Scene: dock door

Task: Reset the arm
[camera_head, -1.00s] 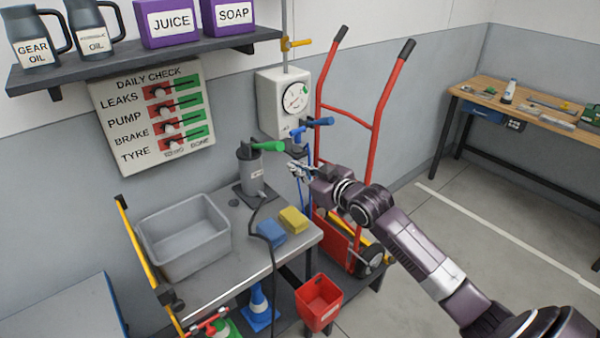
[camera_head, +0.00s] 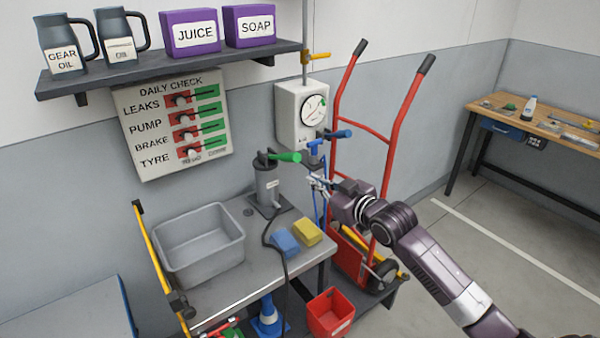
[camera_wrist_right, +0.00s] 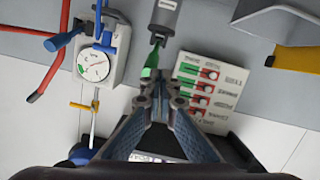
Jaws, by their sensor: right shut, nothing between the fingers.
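My right arm comes in from the lower right in the head view. Its gripper (camera_head: 318,184) is shut and empty, pointing left beside the gauge box's blue handles and the grey pump (camera_head: 267,183) with the green handle (camera_head: 284,157). In the right wrist view the shut fingers (camera_wrist_right: 160,88) meet at the middle, with the green handle (camera_wrist_right: 150,68) just beyond their tips. No object is between them. I cannot tell the exact gap to the handle. My left gripper is not in view.
A gauge box (camera_head: 290,118) hangs on the wall by a red hand truck (camera_head: 400,115). The bench holds a grey bin (camera_head: 181,262), a blue sponge (camera_head: 286,244) and a yellow sponge (camera_head: 307,231). A red bucket (camera_head: 329,315) stands below. Floor at right is clear.

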